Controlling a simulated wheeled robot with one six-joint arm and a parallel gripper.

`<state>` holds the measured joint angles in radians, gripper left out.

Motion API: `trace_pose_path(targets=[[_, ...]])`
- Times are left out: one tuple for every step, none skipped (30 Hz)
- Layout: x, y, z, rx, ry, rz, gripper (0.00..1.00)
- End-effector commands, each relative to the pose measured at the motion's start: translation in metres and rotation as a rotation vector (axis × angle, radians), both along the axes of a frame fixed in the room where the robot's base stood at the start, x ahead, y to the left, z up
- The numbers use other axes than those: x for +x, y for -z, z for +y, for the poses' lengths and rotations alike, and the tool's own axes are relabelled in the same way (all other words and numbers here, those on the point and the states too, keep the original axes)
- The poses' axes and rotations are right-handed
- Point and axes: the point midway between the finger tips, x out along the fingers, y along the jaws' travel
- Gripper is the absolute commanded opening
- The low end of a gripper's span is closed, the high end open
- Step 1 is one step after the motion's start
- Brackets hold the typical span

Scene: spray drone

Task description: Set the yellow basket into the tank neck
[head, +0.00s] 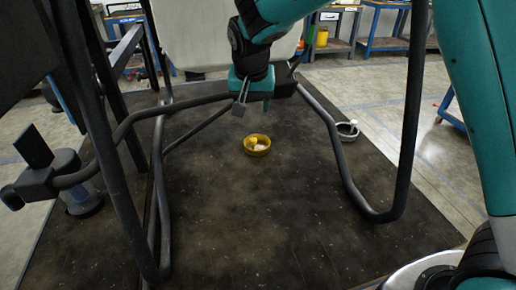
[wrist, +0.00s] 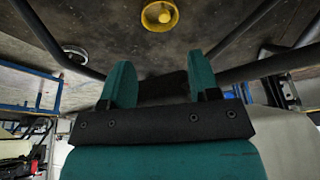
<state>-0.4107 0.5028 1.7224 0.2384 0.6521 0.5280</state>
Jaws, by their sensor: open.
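The yellow basket (head: 257,151) is a small round bowl shape on the dark mat, with a yellow knob and something pale inside. It also shows in the wrist view (wrist: 159,24) at the top edge, beyond the fingertips. My gripper (head: 254,106) hangs behind and above the basket, apart from it. In the wrist view its two teal fingers (wrist: 162,80) are spread with nothing between them. A large pale body, probably the tank (head: 190,40), stands at the back, partly hidden by my arm. I cannot make out its neck.
Black tube legs (head: 350,190) of the drone frame rise on both sides of the mat (head: 230,230). A grey ring-shaped part (head: 347,130) lies by the right leg. Blue workbenches (head: 385,25) are far behind. The mat's front middle is clear.

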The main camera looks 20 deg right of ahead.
Motion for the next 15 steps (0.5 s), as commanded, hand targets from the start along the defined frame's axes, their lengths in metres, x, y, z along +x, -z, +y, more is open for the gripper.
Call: trace_pose_path(targets=[[0.016,0.013,0.003,-0.016,0.054,-0.016,0.56],[0.023,0.018,0.004,-0.023,0.086,-0.029,0.56],[0.031,0.023,0.004,-0.03,0.118,-0.042,0.56],[0.036,0.025,0.004,-0.033,0.14,-0.051,0.56],[0.04,0.028,0.004,-0.037,0.156,-0.057,0.56],[0.043,0.03,0.004,-0.039,0.171,-0.064,0.56],[0.045,0.033,0.004,-0.042,0.18,-0.067,0.56],[0.047,0.036,0.003,-0.042,0.185,-0.07,0.56],[0.049,0.04,0.002,-0.043,0.19,-0.071,0.56],[0.051,0.045,0.001,-0.044,0.19,-0.07,0.56],[0.053,0.05,0.0,-0.043,0.19,-0.069,0.56],[0.055,0.058,-0.001,-0.043,0.189,-0.068,0.56],[0.057,0.064,-0.003,-0.045,0.188,-0.068,0.56],[0.059,0.071,-0.004,-0.045,0.188,-0.068,0.56],[0.063,0.08,-0.006,-0.045,0.189,-0.067,0.56]])
